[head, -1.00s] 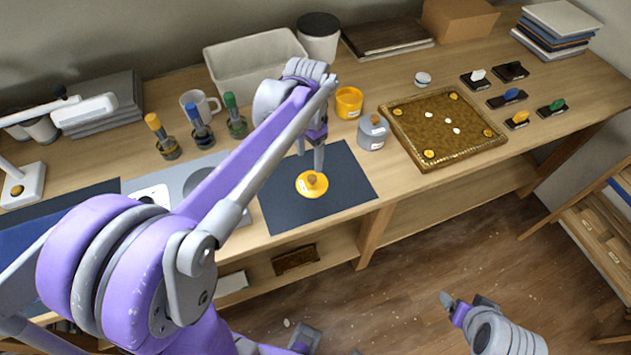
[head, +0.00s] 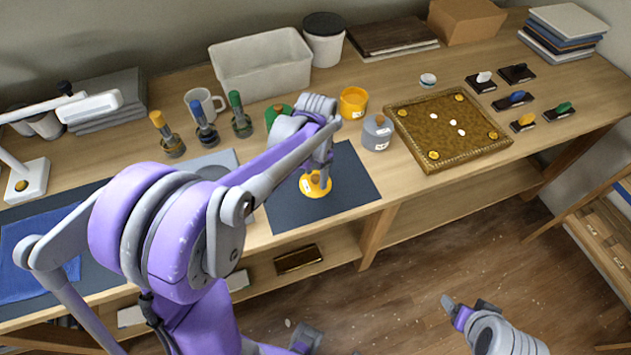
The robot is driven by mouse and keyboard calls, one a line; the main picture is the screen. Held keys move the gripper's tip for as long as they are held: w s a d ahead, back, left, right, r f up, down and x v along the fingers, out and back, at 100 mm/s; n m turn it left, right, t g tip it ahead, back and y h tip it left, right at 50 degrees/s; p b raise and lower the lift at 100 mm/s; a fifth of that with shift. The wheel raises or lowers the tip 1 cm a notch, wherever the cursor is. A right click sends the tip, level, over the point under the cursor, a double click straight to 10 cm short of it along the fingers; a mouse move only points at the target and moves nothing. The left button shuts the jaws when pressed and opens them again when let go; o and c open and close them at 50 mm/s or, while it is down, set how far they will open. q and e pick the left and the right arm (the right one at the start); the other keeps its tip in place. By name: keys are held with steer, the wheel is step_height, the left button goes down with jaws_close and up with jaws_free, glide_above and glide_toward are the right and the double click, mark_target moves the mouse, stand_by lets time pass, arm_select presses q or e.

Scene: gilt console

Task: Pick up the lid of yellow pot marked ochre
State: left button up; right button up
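The yellow lid (head: 318,191) lies flat on the dark mat on the bench. The yellow pot (head: 353,104) stands open behind it, to the right, with a white label whose writing is too small to read. My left gripper (head: 318,174) points down right at the lid and covers its knob. Its fingertips overlap the knob in this view, so I cannot tell whether they are open or closed around it. My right gripper (head: 466,308) is open and empty, low over the floor in front of the bench.
A grey lidded pot (head: 377,136) stands right of the mat (head: 350,187). A green pot (head: 278,113) is partly hidden behind my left arm. A gilt tray (head: 448,125), several stamps and a white bin (head: 262,70) are farther off. The mat's right part is clear.

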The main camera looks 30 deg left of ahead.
arm_select(q)
jaws_close()
steer(key=shift+r, duration=0.1)
